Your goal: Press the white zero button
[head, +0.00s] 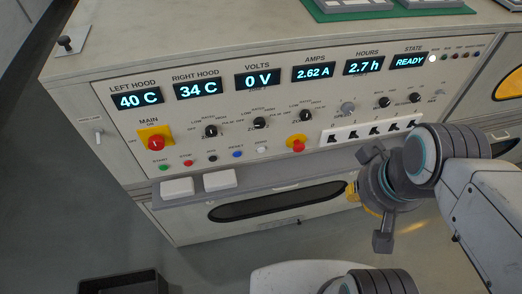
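The white button (262,150) is at the right end of the row of small round buttons on the front panel (225,165). Its label is too small to read. A blue button (238,154) is just left of it, with black, red and green ones further left. My gripper (372,198) is in front of the console, to the right of and lower in the picture than the white button, and clear of it. Its two dark fingers are spread wide apart, with nothing seen between them.
A red main switch (156,142), dials and toggle switches (375,129) are nearby. Two white blocks (178,187) rest on the ledge below. A dark bin (122,284) stands on the floor at front left.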

